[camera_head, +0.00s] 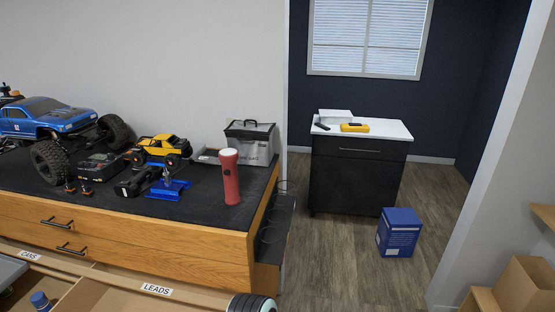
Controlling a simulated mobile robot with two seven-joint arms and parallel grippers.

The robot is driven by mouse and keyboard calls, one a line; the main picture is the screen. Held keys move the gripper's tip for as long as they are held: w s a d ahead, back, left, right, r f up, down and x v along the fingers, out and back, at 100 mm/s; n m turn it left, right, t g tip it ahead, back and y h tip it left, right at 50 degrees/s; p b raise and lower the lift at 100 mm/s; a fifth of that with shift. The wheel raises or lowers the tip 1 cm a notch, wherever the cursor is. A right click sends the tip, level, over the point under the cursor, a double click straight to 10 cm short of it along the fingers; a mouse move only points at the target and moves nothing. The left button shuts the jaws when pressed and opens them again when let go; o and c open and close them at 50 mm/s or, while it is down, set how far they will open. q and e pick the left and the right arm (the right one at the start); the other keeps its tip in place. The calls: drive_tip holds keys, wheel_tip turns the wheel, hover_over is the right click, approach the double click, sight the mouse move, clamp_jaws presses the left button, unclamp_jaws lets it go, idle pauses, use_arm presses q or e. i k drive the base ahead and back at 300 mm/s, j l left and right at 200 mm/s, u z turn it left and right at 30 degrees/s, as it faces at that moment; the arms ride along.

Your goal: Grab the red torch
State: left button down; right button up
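The red torch (230,180) stands upright on the dark top of the wooden workbench (215,218), near its right end. Its head is pale and faces up. Nothing touches it that I can see. Neither my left gripper nor my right gripper shows in the head view.
Left of the torch are a blue stand (168,188), a yellow crawler (160,148) and a large blue truck (55,122). A grey bag (252,145) stands behind it. Open drawers (110,290) jut out below. A blue box (398,232) sits on the floor beyond.

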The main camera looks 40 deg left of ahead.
sight(228, 157)
drive_tip(key=i+z, duration=0.15)
drive_tip(key=i, duration=0.35)
drive_tip(key=i+j+z, duration=0.1)
drive_tip(key=i, duration=0.4)
drive_tip(key=i+j+z, duration=0.15)
drive_tip(key=i, duration=0.35)
drive_tip(key=i+u, duration=0.4)
drive_tip(key=i+l+u, duration=0.2)
drive_tip(key=u, duration=3.85)
